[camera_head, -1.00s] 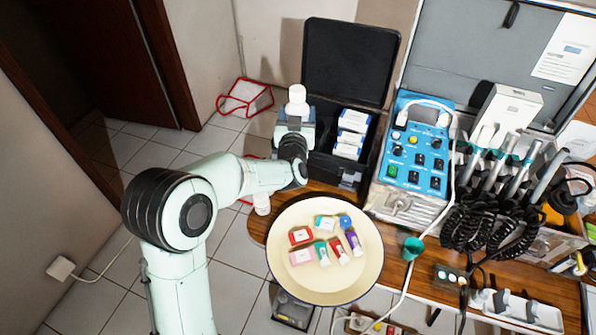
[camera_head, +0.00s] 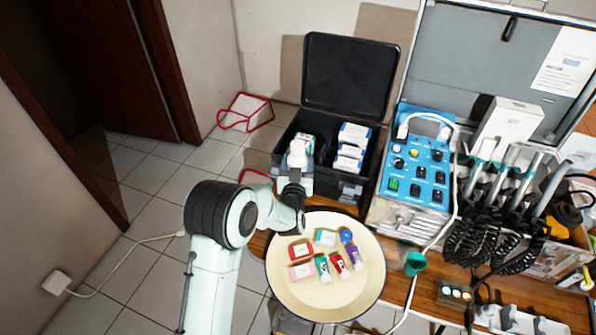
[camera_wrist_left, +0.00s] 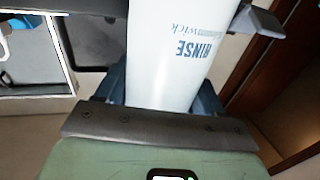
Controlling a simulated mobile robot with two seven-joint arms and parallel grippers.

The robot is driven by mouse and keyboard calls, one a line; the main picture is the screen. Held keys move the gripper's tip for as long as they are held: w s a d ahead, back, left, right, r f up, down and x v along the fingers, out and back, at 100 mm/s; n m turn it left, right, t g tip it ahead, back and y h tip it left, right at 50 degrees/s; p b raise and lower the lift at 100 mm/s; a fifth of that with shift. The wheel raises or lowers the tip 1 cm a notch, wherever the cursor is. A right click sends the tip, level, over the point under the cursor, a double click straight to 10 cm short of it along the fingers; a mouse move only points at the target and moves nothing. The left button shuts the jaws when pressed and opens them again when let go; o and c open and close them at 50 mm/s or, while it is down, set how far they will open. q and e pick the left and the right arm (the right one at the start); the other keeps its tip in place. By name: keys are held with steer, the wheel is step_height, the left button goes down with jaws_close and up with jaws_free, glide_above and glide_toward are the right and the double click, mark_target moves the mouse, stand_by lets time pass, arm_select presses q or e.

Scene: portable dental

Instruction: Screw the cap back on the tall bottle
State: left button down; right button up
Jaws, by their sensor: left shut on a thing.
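My left gripper (camera_head: 297,172) is shut on a white bottle (camera_head: 297,152), which sticks up out of the jaws in front of the black case. In the left wrist view the bottle (camera_wrist_left: 165,55) runs between the fingers and bears the blue word "RINSE". Its rounded white top shows in the head view, but I cannot tell whether that is a cap. A small round blue thing (camera_head: 347,235) lies on the cream round tray (camera_head: 290,226); I cannot tell whether it is a cap. My right gripper is not in view.
The tray holds several small boxes and tubes (camera_head: 301,250). The open black case (camera_head: 348,75) with white boxes stands behind my gripper. A blue control unit (camera_head: 418,165) and corded handpieces (camera_head: 500,200) fill the right. Tiled floor (camera_head: 150,185) lies at left.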

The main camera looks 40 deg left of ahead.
arm_select(q)
step_height(320, 180, down, 3)
steer(key=shift+f, duration=0.25)
steer(key=shift+f+b, duration=0.15)
steer(key=shift+b, duration=0.2)
steer(key=shift+c, duration=0.7)
jaws_free()
